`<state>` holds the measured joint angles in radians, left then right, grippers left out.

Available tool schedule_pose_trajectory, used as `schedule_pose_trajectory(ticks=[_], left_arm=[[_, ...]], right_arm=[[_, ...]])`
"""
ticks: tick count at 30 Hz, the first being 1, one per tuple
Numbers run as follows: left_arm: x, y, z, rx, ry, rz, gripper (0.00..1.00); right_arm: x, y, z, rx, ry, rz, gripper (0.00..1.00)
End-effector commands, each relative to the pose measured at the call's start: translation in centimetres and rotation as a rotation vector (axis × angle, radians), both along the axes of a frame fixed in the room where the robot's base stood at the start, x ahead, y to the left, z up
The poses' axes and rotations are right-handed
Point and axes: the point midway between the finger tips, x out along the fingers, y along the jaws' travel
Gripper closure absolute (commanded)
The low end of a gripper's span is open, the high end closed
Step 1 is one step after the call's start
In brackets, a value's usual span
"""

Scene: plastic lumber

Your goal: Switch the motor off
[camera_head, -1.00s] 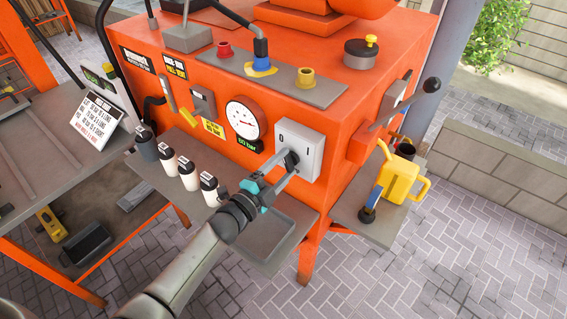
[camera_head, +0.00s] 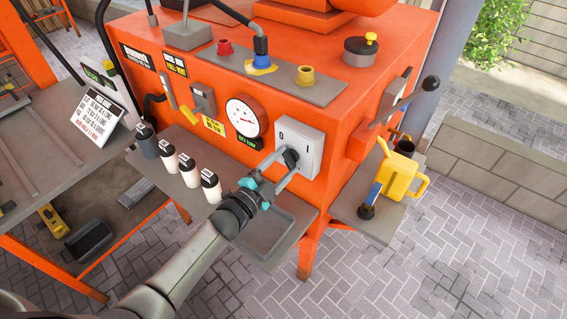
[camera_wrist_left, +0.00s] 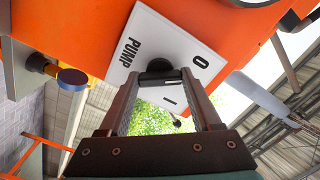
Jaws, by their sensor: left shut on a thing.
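A light grey switch box (camera_head: 312,148) with a black rotary knob (camera_head: 291,157) is on the front of the orange machine, near its right corner. In the left wrist view the box's white plate (camera_wrist_left: 124,62) reads PUMP, with marks O and I beside the knob (camera_wrist_left: 160,70). My left gripper (camera_head: 282,167) reaches up from below, and its two fingers are shut on the knob from both sides. The fingertips partly hide the knob, so I cannot tell clearly which mark it points to. My right gripper is not in view.
A round pressure gauge (camera_head: 243,115) sits left of the box. White bottles (camera_head: 188,170) and a dark one stand on the grey shelf (camera_head: 268,232) below. A yellow can (camera_head: 399,178) is on the right side shelf. A lever (camera_head: 430,84) sticks out at the right.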

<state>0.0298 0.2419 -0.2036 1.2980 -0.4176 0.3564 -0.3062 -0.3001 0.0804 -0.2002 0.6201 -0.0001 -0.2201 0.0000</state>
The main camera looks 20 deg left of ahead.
Motion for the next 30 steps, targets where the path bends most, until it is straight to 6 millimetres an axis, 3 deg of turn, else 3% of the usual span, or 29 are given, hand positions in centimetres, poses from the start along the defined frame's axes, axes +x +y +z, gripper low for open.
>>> schedule_pose_trajectory(ticks=[1,2,9,20,30], left_arm=[[0.0,0.0,-0.1,-0.005,0.003,0.001,0.91],[0.0,0.0,-0.1,-0.005,0.003,0.001,0.32],[0.0,0.0,0.0,-0.003,0.002,0.001,0.05],[-0.5,0.2,0.0,-0.001,0.001,0.001,0.05],[-5.4,1.9,-0.1,0.0,0.004,0.001,0.05]], right_arm=[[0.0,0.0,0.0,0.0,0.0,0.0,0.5],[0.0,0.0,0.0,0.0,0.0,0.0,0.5],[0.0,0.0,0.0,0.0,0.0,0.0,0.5],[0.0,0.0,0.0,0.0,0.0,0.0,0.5],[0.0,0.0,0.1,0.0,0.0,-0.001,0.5]])
